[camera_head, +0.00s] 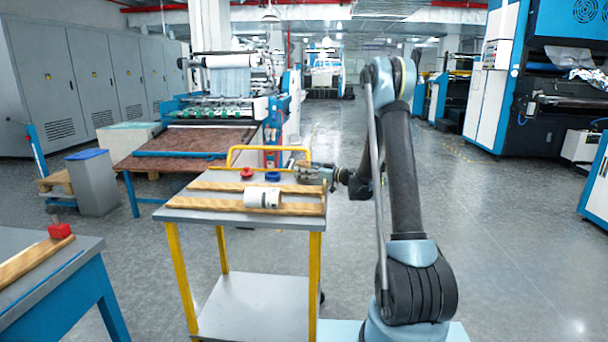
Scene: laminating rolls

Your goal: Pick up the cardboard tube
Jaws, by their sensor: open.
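A short white roll (262,197), likely the cardboard tube, lies on its side on the cart top, at the front tan strip. My gripper (299,172) is over the back right of the cart top, pointing left. It is open, with nothing seen between its fingers. It is apart from the white roll, to the right of and behind it. The fingers are small in this view.
A grey cart (184,213) with yellow legs carries a front tan strip (205,204), a back tan strip (225,187), a red ring (246,173) and a blue ring (272,176). A blue-legged table (60,275) stands at left. Floor at right is clear.

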